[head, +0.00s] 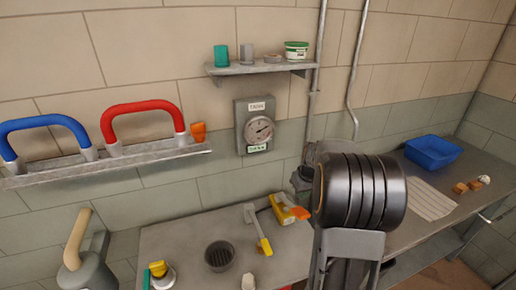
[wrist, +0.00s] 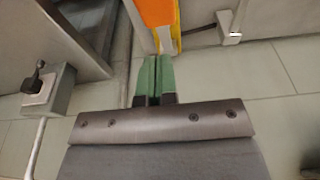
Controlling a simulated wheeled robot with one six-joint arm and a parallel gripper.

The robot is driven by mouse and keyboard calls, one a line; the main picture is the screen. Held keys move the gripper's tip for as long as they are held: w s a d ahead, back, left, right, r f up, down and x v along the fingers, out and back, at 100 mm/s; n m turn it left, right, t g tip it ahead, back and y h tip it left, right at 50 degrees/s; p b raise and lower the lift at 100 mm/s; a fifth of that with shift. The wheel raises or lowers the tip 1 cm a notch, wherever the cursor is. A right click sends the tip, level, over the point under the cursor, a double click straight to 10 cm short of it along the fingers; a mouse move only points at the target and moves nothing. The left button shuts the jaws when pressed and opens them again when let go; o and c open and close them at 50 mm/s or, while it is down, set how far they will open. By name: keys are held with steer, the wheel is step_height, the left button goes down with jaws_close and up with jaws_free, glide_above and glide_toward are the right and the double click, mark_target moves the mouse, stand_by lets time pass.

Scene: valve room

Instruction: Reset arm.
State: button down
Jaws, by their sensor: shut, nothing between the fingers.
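My gripper (wrist: 152,80) shows in the wrist view with its two green fingers side by side, shut and holding nothing. Its dark bracket fills the lower middle of that view. An orange and yellow thing (wrist: 158,22) lies just beyond the fingertips; I cannot tell if they touch it. In the head view my arm's large black joint stands at the right of centre and hides part of the bench and wall. My fingers cannot be made out in the head view.
The bench (head: 195,225) carries a dark cup (head: 219,256), a yellow-handled tool (head: 262,238), a yellow box (head: 283,209) and a blue tray (head: 433,151). A grey switch box (wrist: 48,90) is left of my fingers.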

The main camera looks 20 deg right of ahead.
stand_by(0.3)
steer(key=s+a+m, duration=0.1)
steer(key=s+a+f+m, duration=0.1)
steer(key=s, duration=0.1)
steer(key=shift+f+g, duration=0.1)
steer(key=shift+g, duration=0.3)
steer(key=s+a+r+n+t, duration=0.1)
steer(key=s+a+r, duration=0.3)
steer(key=a, duration=0.5)
steer(key=s+a+r+n+t, duration=0.1)
steer(key=s+a+r, duration=0.4)
steer(key=a, duration=0.5)
steer(key=s+t, duration=0.1)
steer(key=s, duration=0.1)
steer(key=shift+s+a+r+n, duration=0.25)
steer(key=shift+s+r+n, duration=0.05)
